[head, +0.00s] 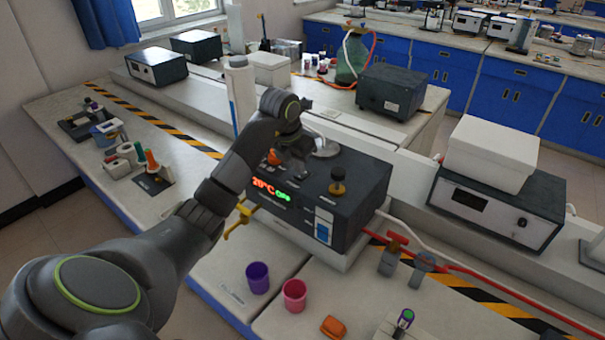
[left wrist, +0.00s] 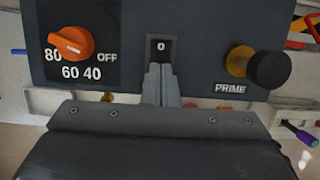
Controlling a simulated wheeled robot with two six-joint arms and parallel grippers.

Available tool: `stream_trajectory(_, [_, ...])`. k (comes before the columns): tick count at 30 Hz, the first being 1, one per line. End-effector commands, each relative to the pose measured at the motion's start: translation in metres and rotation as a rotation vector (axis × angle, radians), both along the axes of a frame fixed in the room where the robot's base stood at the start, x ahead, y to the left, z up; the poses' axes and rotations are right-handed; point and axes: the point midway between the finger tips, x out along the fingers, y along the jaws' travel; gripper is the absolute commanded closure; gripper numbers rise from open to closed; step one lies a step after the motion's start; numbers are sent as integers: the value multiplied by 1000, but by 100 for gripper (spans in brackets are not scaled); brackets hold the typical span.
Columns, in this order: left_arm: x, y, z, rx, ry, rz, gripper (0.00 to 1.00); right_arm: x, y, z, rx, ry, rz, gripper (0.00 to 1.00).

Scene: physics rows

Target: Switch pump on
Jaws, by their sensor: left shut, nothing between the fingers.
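The pump is a dark box (head: 352,214) on the bench in the middle of the head view, with a lit red and green display (head: 270,191) on its front. In the left wrist view its panel (left wrist: 205,40) shows an orange dial (left wrist: 71,43), a small black switch marked 0 (left wrist: 161,47) and a black knob labelled PRIME (left wrist: 267,69). My left gripper (head: 299,168) is over the panel, shut and empty. In the left wrist view its fingertips (left wrist: 160,70) are at the lower edge of the switch; I cannot tell whether they touch. My right gripper is not in view.
A yellow valve handle (head: 241,220) juts out at the pump's front left. A purple cup (head: 258,277) and a pink cup (head: 294,295) stand in front. Red and white hoses run to the right. A white cylinder (head: 240,95) stands behind my left arm.

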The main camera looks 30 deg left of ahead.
Motion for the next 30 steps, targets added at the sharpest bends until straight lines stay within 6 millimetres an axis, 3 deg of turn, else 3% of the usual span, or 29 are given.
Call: stream_trajectory(30, [0, 0, -10, 0, 0, 0, 100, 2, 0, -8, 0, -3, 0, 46])
